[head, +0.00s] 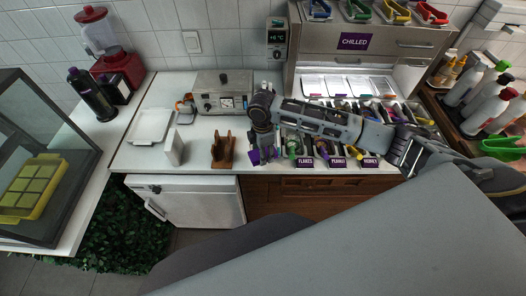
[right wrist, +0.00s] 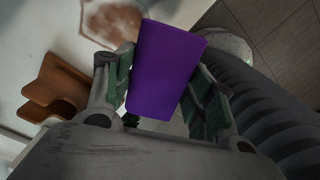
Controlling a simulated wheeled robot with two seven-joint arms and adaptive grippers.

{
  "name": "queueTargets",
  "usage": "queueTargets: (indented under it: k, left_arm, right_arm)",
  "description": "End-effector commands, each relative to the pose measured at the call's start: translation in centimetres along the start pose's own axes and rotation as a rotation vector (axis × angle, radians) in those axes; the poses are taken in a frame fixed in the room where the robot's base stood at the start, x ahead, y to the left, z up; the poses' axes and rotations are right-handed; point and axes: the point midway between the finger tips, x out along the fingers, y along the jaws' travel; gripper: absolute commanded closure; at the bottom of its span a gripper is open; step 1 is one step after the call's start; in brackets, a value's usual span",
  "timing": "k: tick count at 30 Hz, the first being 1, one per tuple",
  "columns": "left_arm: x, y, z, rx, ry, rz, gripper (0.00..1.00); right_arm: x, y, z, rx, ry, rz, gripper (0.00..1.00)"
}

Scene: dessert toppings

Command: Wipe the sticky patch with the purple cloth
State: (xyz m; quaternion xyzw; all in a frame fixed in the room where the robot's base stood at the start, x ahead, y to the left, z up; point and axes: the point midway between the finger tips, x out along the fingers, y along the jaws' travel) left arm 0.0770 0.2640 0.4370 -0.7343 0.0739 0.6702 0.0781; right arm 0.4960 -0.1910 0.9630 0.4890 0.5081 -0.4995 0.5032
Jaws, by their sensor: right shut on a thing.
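My right gripper (head: 262,148) is shut on the purple cloth (head: 254,157), close to the counter's front edge. In the right wrist view the cloth (right wrist: 167,70) is a flat purple block between the two fingers of the gripper (right wrist: 165,92). A brownish, glossy sticky patch (right wrist: 112,20) shows on the white surface at the top of that view, beyond the left finger. The cloth appears apart from the patch there. I cannot make out the patch in the head view. My left gripper is not in view.
A brown wooden stand (head: 222,152) is just left of the gripper and also shows in the right wrist view (right wrist: 55,88). Labelled topping bins (head: 338,163) lie to the right. A metal appliance (head: 222,95) stands behind. A white tray (head: 150,125) is farther left.

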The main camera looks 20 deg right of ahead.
Motion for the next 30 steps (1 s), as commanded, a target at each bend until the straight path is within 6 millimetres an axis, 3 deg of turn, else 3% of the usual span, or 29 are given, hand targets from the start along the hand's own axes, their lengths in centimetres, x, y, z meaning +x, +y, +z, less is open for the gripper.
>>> queueTargets:
  k: [30]
  left_arm:
    - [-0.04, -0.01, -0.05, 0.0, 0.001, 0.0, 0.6]
  right_arm:
    - [0.24, 0.27, -0.08, -0.802, -0.002, 0.011, 0.64]
